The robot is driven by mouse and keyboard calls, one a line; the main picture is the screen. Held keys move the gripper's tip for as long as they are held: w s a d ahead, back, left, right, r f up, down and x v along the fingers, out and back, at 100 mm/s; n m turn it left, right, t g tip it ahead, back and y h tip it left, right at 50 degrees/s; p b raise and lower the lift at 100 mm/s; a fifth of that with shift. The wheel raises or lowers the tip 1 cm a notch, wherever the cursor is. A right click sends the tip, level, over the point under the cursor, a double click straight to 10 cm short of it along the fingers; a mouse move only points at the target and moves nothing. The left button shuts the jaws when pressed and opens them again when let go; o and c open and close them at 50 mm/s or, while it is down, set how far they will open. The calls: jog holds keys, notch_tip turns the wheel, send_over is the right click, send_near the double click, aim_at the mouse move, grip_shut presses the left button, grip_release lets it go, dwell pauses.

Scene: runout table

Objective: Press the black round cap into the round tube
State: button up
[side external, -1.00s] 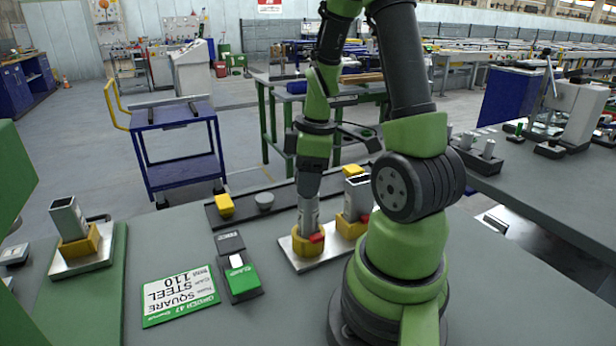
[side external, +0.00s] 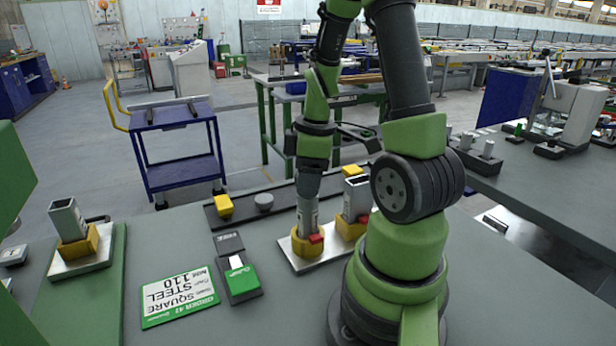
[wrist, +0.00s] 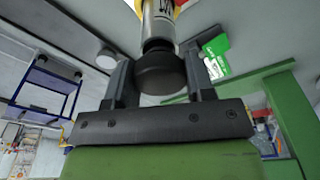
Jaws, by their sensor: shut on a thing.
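The black round cap (wrist: 160,75) is between the two fingers of my gripper (wrist: 160,82) in the wrist view. My gripper is shut on it. The cap's narrower neck meets the end of the round tube (wrist: 158,22), in line with it; a stretch of neck still shows between the cap's head and the tube. How deep it sits is hidden. In the side external view my gripper (side external: 308,196) points down over the round tube (side external: 307,219), which stands upright in a yellow holder (side external: 300,245) on a metal plate; the cap is not clearly visible there.
A square tube (side external: 356,196) stands in a holder close right, beside my arm. Behind, a dark rail (side external: 243,208) carries a yellow block (side external: 224,205) and a grey round piece (side external: 264,201). A green card (side external: 178,297) and clamp switch (side external: 241,280) lie left. Another square tube (side external: 68,219) stands far left.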

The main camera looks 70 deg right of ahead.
jog(key=shift+f, duration=0.6)
jog(key=o, duration=1)
jog(key=r, duration=0.6)
jog(key=s+r, duration=0.1)
jog(key=r, duration=0.3)
jog(key=shift+d, duration=0.2)
